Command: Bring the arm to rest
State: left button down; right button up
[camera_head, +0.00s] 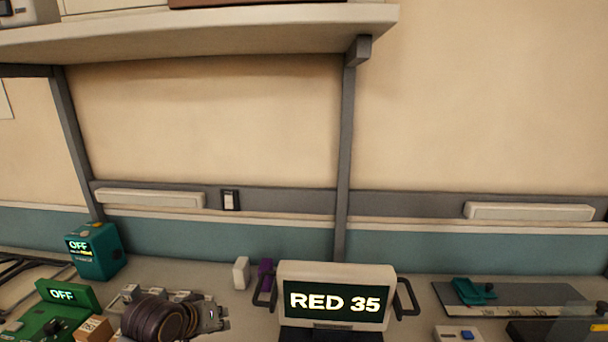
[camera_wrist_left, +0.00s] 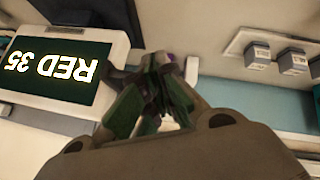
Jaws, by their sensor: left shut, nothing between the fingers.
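My left gripper (camera_head: 217,317) is low in the head view, left of the display that reads "RED 35" (camera_head: 335,303). It is shut with nothing between its fingers. In the left wrist view the gripper (camera_wrist_left: 155,80) shows with its fingers together, and the display (camera_wrist_left: 55,65) appears upside down beside it. My left wrist is a dark rounded part in the head view and hides some of the bench behind it. My right gripper is in neither view.
A teal box reading "OFF" (camera_head: 96,252) and a green board with an "OFF" display (camera_head: 62,296) stand at the left. A small white block (camera_head: 241,273) and a purple item (camera_head: 265,275) stand behind the gripper. A teal piece (camera_head: 472,291) lies on a grey plate at the right. A shelf (camera_head: 220,33) hangs above.

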pick_arm(q)
jog(key=s+a+f+m+g+y, duration=0.2)
jog(key=s+f+m+g, duration=0.25)
jog(key=s+f, duration=1.25)
jog(key=s+f+g, duration=0.1)
jog(key=s+f, duration=0.1)
jog(key=f, duration=1.3)
jog(key=s+f, duration=0.2)
jog(key=f, duration=1.3)
jog(key=s+a+f, duration=0.2)
jog(key=s+f, duration=0.8)
jog(key=s, duration=0.1)
jog(key=s+a+f+g, duration=0.1)
jog(key=s+a+f, duration=0.1)
jog(key=s+f, duration=0.8)
jog(key=shift+s+f+y, duration=0.3)
jog(key=shift+s+f, duration=0.1)
jog(key=shift+s, duration=0.6)
jog(key=shift+m, duration=0.25)
